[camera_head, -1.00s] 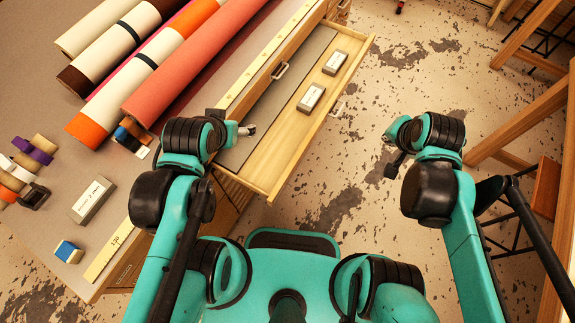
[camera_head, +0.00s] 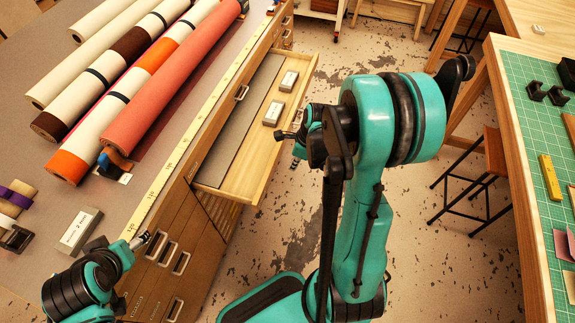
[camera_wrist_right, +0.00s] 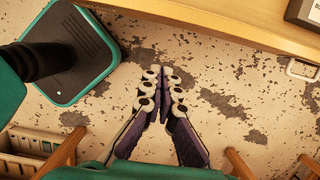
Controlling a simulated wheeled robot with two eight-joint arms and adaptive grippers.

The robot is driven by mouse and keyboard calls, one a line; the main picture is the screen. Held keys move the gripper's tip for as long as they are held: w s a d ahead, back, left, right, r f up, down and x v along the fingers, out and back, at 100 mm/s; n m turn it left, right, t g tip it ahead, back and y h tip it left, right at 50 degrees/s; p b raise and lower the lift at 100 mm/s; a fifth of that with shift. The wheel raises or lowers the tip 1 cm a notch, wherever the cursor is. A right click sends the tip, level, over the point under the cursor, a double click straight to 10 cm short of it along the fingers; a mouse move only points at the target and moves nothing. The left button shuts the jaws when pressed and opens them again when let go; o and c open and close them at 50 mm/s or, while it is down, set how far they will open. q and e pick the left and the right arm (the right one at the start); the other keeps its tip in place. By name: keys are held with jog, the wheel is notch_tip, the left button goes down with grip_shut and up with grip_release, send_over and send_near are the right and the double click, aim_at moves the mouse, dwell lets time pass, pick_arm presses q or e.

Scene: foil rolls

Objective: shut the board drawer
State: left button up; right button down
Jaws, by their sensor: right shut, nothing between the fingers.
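The board drawer (camera_head: 243,168) is pulled out from the long cabinet under the worktop. It holds a grey strip (camera_head: 238,125) and two small grey blocks (camera_head: 273,113) (camera_head: 289,80). My right gripper (camera_head: 277,134) is in front of the drawer's front panel in the head view; contact cannot be told there. In the right wrist view its fingers (camera_wrist_right: 165,78) are together and empty, below the wooden drawer front (camera_wrist_right: 200,22), with a gap. A pale handle (camera_wrist_right: 302,70) shows on that front. My left gripper (camera_head: 140,240) is by the worktop edge, left of the drawer; its fingers are too small to judge.
Fabric-like rolls (camera_head: 150,85) and a labelled grey block (camera_head: 80,232) lie on the worktop (camera_head: 130,195). Closed drawers (camera_head: 165,245) are below. A stool (camera_head: 495,150) and a bench with a green mat (camera_head: 535,130) stand at the right. Open floor lies between.

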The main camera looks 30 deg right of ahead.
aim_at(226, 160)
jog(key=w+a+f+b, duration=0.3)
jog(key=w+f, duration=0.1)
jog(key=f, duration=0.2)
jog(key=shift+a, duration=0.3)
jog(key=shift+w+f, duration=0.1)
jog(key=shift+w, duration=0.05)
jog(key=w+a, duration=0.4)
jog(key=w, duration=0.1)
jog(key=w+a, duration=0.4)
jog(key=w, duration=0.1)
jog(key=w+a, duration=0.4)
jog(key=w, duration=0.1)
jog(key=shift+a+b, duration=0.4)
